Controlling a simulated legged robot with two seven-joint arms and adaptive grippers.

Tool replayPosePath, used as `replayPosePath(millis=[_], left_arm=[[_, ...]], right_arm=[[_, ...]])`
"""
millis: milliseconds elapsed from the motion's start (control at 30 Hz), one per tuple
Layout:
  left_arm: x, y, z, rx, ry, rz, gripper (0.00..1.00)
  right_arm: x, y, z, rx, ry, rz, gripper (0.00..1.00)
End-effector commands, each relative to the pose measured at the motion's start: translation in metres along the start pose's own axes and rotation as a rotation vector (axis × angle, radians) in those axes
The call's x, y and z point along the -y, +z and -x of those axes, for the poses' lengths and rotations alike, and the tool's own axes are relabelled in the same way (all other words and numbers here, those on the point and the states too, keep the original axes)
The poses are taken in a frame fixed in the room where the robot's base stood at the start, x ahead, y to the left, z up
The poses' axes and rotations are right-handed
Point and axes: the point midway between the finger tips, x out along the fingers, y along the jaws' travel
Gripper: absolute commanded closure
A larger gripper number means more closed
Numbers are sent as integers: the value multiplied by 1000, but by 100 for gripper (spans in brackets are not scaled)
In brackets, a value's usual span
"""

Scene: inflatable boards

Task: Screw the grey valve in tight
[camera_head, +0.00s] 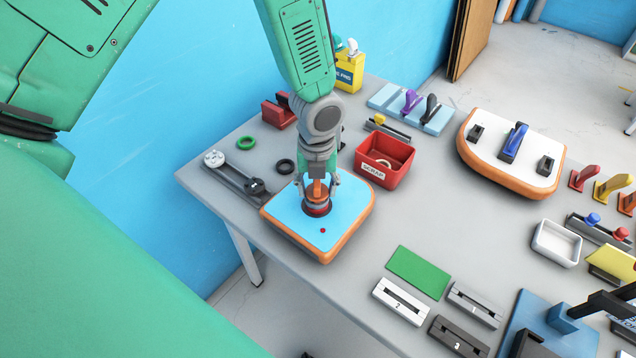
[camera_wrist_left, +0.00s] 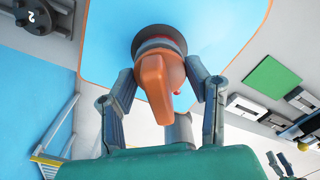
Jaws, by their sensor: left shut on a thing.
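My left gripper (camera_head: 318,186) is over the blue-topped board with an orange rim (camera_head: 285,217). Its fingers are closed around an orange handle (camera_wrist_left: 157,83), which also shows between the fingers in the head view. Below the handle, a round piece with a red band sits at the dark ring (camera_wrist_left: 148,42) in the board. Whether the piece is fully seated cannot be told. Small grey prongs at the lower right of the wrist view (camera_wrist_left: 277,164) look like my right gripper; their opening is unclear.
A grey rack (camera_head: 235,178) with a white and a dark round piece lies left of the board. Green (camera_head: 246,142) and black (camera_head: 286,166) rings lie behind. A red scrap box (camera_head: 383,160) stands close right. A green sheet (camera_head: 418,272) lies at front right.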

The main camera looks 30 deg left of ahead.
Motion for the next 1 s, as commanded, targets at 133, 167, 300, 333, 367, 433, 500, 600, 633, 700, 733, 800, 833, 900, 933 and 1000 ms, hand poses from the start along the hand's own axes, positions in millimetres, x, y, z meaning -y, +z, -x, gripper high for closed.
replayPosePath(millis=[133, 167, 300, 333, 367, 433, 500, 600, 633, 700, 733, 800, 833, 900, 933, 1000], left_arm=[[0, 0, 0, 0, -1, 1, 91], [0, 0, 0, 0, -1, 1, 91], [0, 0, 0, 0, -1, 2, 91], [0, 0, 0, 0, -1, 2, 91], [0, 0, 0, 0, -1, 3, 91], [0, 0, 0, 0, -1, 4, 91], [-1, 0, 0, 0, -1, 4, 91], [-1, 0, 0, 0, -1, 4, 91], [-1, 0, 0, 0, -1, 3, 91], [-1, 0, 0, 0, -1, -4, 91], [-1, 0, 0, 0, -1, -12, 91], [-1, 0, 1, 0, -1, -46, 91], [-1, 0, 2, -1, -1, -67, 91], [-2, 0, 2, -1, -1, -115, 91], [-2, 0, 2, -1, -1, -136, 91], [-1, 0, 2, -1, -1, -184, 91]], right_arm=[[0, 0, 0, 0, 0, 0, 60], [0, 0, 0, 0, 0, 0, 60], [0, 0, 0, 0, 0, 0, 60], [0, 0, 1, 0, 0, 0, 60], [0, 0, 1, 0, 0, 0, 60], [0, 0, 2, 0, 0, 0, 60], [0, 0, 4, 0, 0, 0, 60], [0, 0, 5, 0, 0, 0, 60], [0, 0, 6, 0, 0, 0, 60], [0, 0, 6, 0, 0, 0, 60], [0, 0, 7, 0, 0, 0, 60], [0, 0, 10, 0, 0, 0, 60], [0, -1, 12, 0, 0, 0, 60], [0, -1, 16, 0, 0, 0, 60], [0, -1, 18, 0, 0, 0, 60], [0, -1, 21, 0, 0, 0, 60]])
